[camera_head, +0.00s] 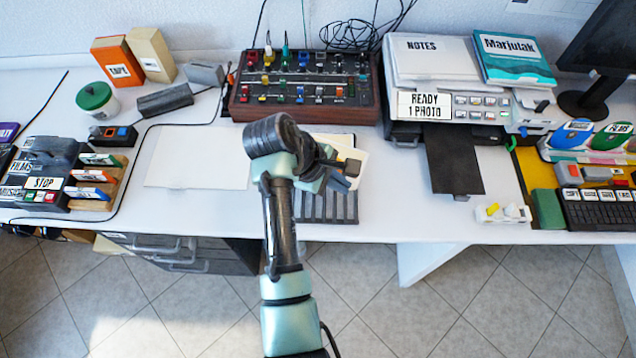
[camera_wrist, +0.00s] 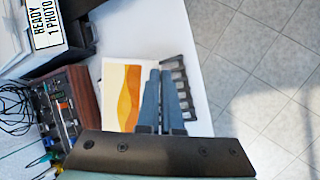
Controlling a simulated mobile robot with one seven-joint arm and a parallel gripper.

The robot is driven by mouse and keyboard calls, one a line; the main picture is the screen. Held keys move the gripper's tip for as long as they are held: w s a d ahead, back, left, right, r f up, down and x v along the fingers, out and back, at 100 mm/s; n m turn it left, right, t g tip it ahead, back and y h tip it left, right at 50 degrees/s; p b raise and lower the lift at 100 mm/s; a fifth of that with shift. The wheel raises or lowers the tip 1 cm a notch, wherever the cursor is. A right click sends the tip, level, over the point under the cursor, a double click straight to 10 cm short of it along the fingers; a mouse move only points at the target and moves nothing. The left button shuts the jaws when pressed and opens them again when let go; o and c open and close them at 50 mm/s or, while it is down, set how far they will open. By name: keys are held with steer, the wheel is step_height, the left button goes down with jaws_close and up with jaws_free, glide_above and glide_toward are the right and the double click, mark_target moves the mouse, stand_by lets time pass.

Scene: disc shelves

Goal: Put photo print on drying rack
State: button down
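The photo print (camera_wrist: 122,92), white-bordered with orange and yellow waves, shows face-on in the wrist view, beside my gripper's left finger. In the head view, its pale corner (camera_head: 356,156) shows behind my gripper (camera_head: 347,176). The drying rack (camera_head: 328,208) is a dark slatted frame on the table; its near slats (camera_wrist: 181,78) also show right of the fingers in the wrist view. The print is at the rack's far part; contact is hidden. My gripper (camera_wrist: 160,72) is over the rack with its two fingers close together; I cannot tell whether they pinch anything.
A control console (camera_head: 304,88) stands behind the rack. A printer (camera_head: 455,106) marked READY 1 PHOTO, with a dark tray (camera_head: 453,165), stands to the right. A blank white sheet (camera_head: 197,157) lies left. The table's front edge is close to the rack.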

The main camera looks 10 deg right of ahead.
mark_target(350, 206)
steer(key=d+f+n+t+b, duration=0.1)
steer(key=w+d+f+n+t+b, duration=0.1)
steer(key=f+n, duration=0.1)
steer(key=shift+d+f+n, duration=0.15)
steer(key=shift+f+n, duration=0.15)
steer(key=shift+f, duration=0.3)
step_height(350, 206, down, 9)
steer(key=shift+w+f+b, duration=0.1)
steer(key=shift+f+b, duration=0.05)
steer(key=shift+b, duration=0.55)
steer(key=c, duration=1.5)
jaws_free()
steer(key=shift+f, duration=0.15)
steer(key=shift+c, duration=0.2)
steer(key=shift+o, duration=0.9)
